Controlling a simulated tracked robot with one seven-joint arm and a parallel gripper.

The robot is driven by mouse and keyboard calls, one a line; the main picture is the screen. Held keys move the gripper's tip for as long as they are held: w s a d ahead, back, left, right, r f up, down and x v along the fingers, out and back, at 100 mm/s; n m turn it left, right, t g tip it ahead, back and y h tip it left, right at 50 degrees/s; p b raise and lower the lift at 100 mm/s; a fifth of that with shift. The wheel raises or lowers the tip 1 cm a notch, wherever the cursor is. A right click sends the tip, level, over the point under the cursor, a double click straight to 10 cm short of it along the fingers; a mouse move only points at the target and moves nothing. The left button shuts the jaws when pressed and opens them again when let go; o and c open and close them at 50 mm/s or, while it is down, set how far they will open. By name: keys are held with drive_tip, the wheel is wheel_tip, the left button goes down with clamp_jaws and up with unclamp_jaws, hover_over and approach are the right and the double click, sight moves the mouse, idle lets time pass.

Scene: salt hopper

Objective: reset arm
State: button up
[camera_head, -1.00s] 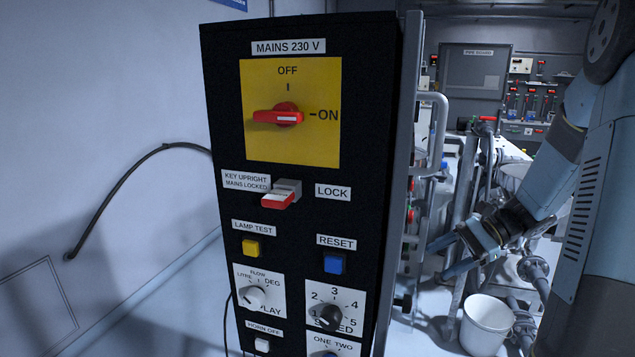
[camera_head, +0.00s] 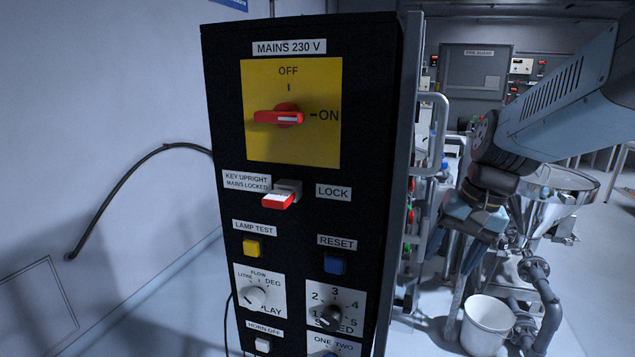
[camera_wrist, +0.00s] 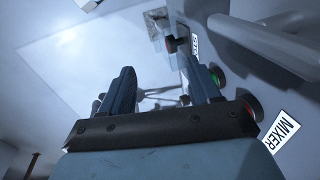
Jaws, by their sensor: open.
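My arm folds down at the right of the head view. My gripper (camera_head: 460,258) hangs at its end, pointing down, to the right of the black control panel (camera_head: 228,150). In the wrist view its two fingers (camera_wrist: 160,84) stand apart with nothing between them. Past the right finger are a green button (camera_wrist: 218,76) and a red button (camera_wrist: 250,104) on a panel, with a MIXER label (camera_wrist: 282,132).
A steel hopper (camera_head: 565,185) stands behind my arm, with pipework (camera_head: 548,300) below it. A white bucket (camera_head: 488,322) is on the floor. A grey pipe rail (camera_head: 440,125) runs beside the control panel. The far wall carries a grey board (camera_head: 475,72).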

drive_tip(key=s+r+n+t+h, duration=0.2)
drive_tip(key=s+r+n+t, duration=0.2)
drive_tip(key=s+r, duration=0.1)
drive_tip(key=shift+s+d, duration=0.2)
drive_tip(key=shift+s, duration=0.15)
drive_tip(key=shift+r, duration=0.1)
idle(0.8)
